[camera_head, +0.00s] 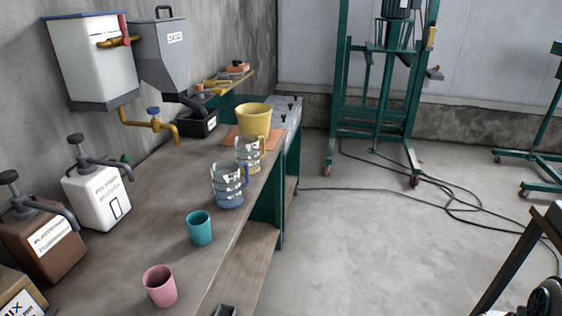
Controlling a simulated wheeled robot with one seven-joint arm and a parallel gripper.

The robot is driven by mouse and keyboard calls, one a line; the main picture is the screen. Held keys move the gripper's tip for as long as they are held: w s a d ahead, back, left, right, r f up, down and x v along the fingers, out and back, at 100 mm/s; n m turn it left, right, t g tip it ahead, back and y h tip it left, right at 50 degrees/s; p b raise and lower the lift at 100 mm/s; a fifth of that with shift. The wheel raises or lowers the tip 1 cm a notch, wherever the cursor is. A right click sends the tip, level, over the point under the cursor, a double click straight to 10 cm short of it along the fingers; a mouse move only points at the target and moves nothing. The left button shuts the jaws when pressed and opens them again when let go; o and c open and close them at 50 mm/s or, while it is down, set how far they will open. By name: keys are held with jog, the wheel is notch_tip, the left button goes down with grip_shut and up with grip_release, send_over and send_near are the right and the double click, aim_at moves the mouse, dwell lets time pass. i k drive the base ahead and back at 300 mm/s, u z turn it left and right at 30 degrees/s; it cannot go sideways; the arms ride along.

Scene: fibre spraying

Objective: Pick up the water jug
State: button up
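Two clear jugs with handles stand upright on the workbench in the head view. The nearer jug (228,186) has a blue base or blue contents. The farther jug (248,154) looks yellowish low down. I cannot tell from a label which one is the water jug. They stand close together near the bench's right edge, and the nearer one partly overlaps the farther one's surroundings.
On the workbench (150,262) stand a teal cup (199,228), a pink cup (160,286), a yellow bucket (254,120), a white pump container (98,198) and a brown one (42,248). Wall tanks (92,62) hang behind. Open floor (350,245) lies right; cables cross it.

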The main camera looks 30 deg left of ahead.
aim_at(227, 180)
jog(key=u, duration=0.2)
jog(key=i, duration=1.6)
jog(key=u, duration=1.3)
jog(key=i, duration=0.9)
jog(key=u, duration=1.2)
jog(key=i, duration=0.45)
jog(key=u, duration=0.3)
